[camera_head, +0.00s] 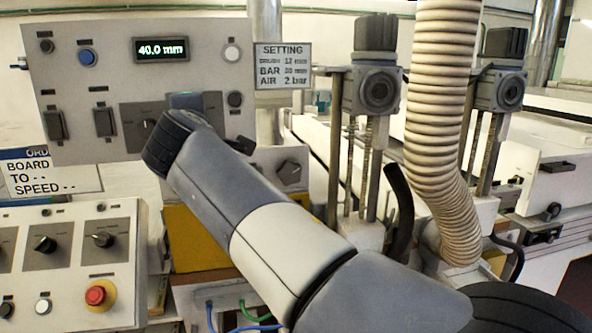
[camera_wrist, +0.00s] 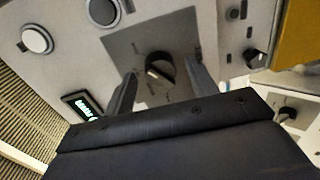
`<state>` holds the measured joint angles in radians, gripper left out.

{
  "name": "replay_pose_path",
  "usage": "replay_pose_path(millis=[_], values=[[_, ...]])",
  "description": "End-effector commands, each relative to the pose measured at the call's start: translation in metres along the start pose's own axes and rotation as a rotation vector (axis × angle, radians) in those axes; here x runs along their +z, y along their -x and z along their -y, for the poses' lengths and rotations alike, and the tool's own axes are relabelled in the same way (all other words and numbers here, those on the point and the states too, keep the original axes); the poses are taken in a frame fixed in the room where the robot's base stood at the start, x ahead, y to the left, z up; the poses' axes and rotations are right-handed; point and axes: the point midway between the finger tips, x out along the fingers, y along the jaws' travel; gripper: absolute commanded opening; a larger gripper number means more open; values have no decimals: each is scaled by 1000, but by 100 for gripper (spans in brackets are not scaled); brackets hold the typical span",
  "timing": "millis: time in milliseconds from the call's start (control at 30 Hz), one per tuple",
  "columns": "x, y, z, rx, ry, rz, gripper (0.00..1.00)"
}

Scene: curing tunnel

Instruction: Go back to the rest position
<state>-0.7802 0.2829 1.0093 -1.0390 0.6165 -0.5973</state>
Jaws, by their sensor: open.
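My gripper (camera_wrist: 160,70) is open in the wrist view, with its two dark fingers apart on either side of a black rotary knob (camera_wrist: 159,69). The knob sits on a dark grey square plate (camera_wrist: 122,48) of the control panel. I cannot tell whether the fingers touch it. In the head view my arm reaches from the lower right up to the upper control panel (camera_head: 205,45). The wrist covers part of that panel, and the fingertips are not clear there. The panel's display (camera_head: 161,49) reads 40.0 mm.
A lower console (camera_head: 65,235) with a red emergency button (camera_head: 96,295) stands at the left. A setting sign (camera_head: 283,66) hangs right of the panel. Two motor-topped posts (camera_head: 376,90) and a ribbed hose (camera_head: 440,120) stand close to my arm on the right.

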Motion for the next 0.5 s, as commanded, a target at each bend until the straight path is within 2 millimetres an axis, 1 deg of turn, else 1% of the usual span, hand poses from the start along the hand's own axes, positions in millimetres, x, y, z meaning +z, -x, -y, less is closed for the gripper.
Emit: replay_pose_path(millis=[33,200,500], values=[[0,-3,0,0,0,1,55],[0,-2,0,-1,25,1,55],[0,1,1,0,20,0,55]])
